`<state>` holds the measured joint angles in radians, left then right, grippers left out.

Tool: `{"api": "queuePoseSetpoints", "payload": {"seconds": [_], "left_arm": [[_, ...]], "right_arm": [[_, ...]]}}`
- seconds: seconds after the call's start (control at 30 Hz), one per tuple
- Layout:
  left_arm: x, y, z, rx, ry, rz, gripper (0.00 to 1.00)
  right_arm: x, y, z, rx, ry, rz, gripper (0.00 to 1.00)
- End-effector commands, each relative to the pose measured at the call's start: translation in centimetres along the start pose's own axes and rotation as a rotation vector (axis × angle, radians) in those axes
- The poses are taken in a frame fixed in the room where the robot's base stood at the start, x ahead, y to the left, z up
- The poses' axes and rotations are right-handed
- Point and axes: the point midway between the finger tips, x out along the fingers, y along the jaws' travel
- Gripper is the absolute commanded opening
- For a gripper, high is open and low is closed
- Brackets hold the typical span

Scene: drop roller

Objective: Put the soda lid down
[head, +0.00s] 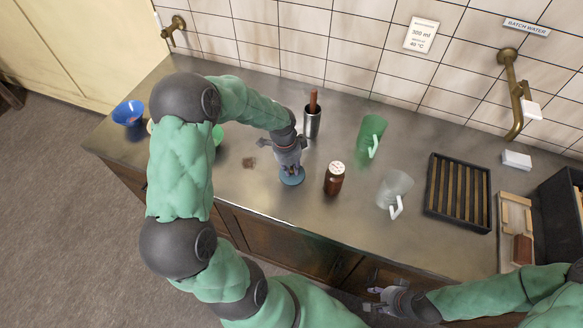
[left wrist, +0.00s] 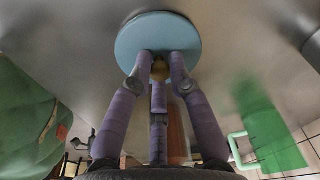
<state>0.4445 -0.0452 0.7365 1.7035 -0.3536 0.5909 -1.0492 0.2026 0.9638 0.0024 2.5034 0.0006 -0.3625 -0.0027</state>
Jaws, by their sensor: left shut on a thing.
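The soda lid (head: 291,178) is a flat light-blue disc with a small brass knob. My left gripper (head: 289,166) is shut on the knob, low over the steel counter. The left wrist view shows the fingertips (left wrist: 160,65) around the knob, with the disc (left wrist: 150,32) beyond them, roughly level. I cannot tell whether the disc touches the counter. The soda jar that the lid would fit is not clear to see. My right gripper (head: 384,298) is at the lower right, in front of the counter, empty, with its fingers apart.
A brown bottle with a white cap (head: 334,178) stands just right of the lid. A steel cup with a wooden handle (head: 312,120), a green mug (head: 371,135), a clear mug (head: 394,188) and a dark slatted rack (head: 458,192) are around. A blue funnel (head: 128,112) is far left.

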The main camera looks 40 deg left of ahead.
Motion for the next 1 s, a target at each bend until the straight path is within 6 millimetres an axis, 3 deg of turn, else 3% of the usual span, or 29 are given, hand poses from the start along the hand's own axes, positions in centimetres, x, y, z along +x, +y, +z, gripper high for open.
{"api": "queuePoseSetpoints", "payload": {"seconds": [0.07, 0.1, 0.17, 0.2, 0.63, 1.0], "left_arm": [[0.3, 0.0, 0.0, 0.0, 0.0, 0.001, 0.0], [0.4, 0.0, 0.1, 0.0, 0.0, 0.001, 0.22], [0.3, 0.0, 0.0, 0.0, 0.0, 0.001, 0.39], [0.3, 0.0, 0.0, 0.0, 0.0, 0.001, 0.43], [-0.5, 0.0, 0.0, 0.0, 0.0, -0.001, 0.43], [-7.3, 0.0, -0.1, 0.0, 0.0, -0.002, 0.43]], "right_arm": [[0.2, 0.1, 0.0, 0.0, 0.0, 0.0, 0.4], [0.2, 0.1, 0.0, 0.0, 0.0, 0.0, 0.4], [0.2, 0.1, 0.0, 0.0, 0.0, 0.0, 0.4], [0.2, 0.1, 0.0, 0.0, 0.0, 0.0, 0.4], [-0.2, -0.1, 0.0, 0.0, 0.0, 0.0, 0.4], [-1.6, -0.6, 0.1, 0.0, 0.0, 0.0, 0.4]]}}
